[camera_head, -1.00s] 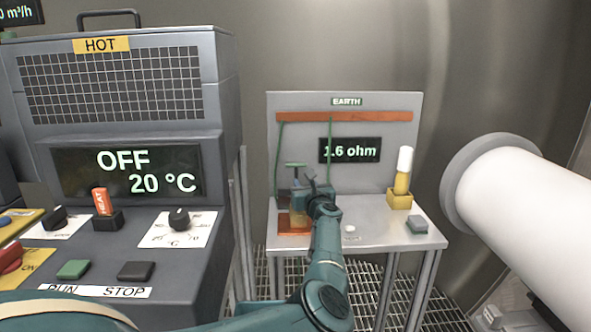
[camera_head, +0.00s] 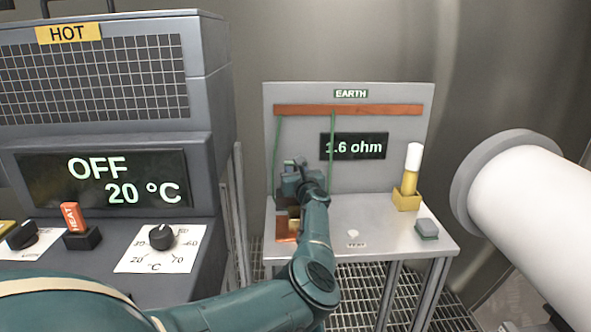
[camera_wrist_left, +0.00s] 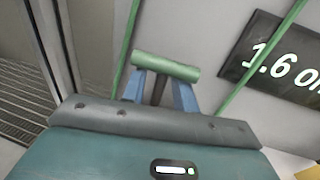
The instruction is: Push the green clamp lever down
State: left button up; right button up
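The green clamp lever (camera_wrist_left: 165,66) is a green crossbar on a dark stem (camera_wrist_left: 158,92). In the left wrist view it lies across the tips of my left gripper (camera_wrist_left: 160,88). The two blue fingers are apart, one on each side of the stem, with gaps showing. The bar hides the fingertips, so I cannot tell whether they touch it. In the head view my left gripper (camera_head: 291,178) is at the left of the steel bench and covers most of the clamp. My right gripper is in neither view.
The earth board (camera_head: 392,190) reads 1.6 ohm on its display (camera_head: 353,146). Green wires hang from its copper bar (camera_head: 348,110). A heater console (camera_head: 110,150) stands left; a white cylinder (camera_head: 540,205) is at right.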

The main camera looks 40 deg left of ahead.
pick_arm(q)
grip_shut()
dwell(0.4)
jog(key=b, duration=0.3)
jog(key=shift+s+f+y, duration=0.2)
jog(key=shift+f+y, duration=0.1)
jog(key=shift+f, duration=0.1)
jog(key=shift+d+b, duration=0.1)
jog(key=shift+b, duration=0.45)
jog(key=shift+s+d+r+y+b, duration=0.1)
jog(key=shift+r+y+b, duration=0.05)
jog(key=shift+y+b, duration=0.2)
jog(key=shift+r+t, duration=0.3)
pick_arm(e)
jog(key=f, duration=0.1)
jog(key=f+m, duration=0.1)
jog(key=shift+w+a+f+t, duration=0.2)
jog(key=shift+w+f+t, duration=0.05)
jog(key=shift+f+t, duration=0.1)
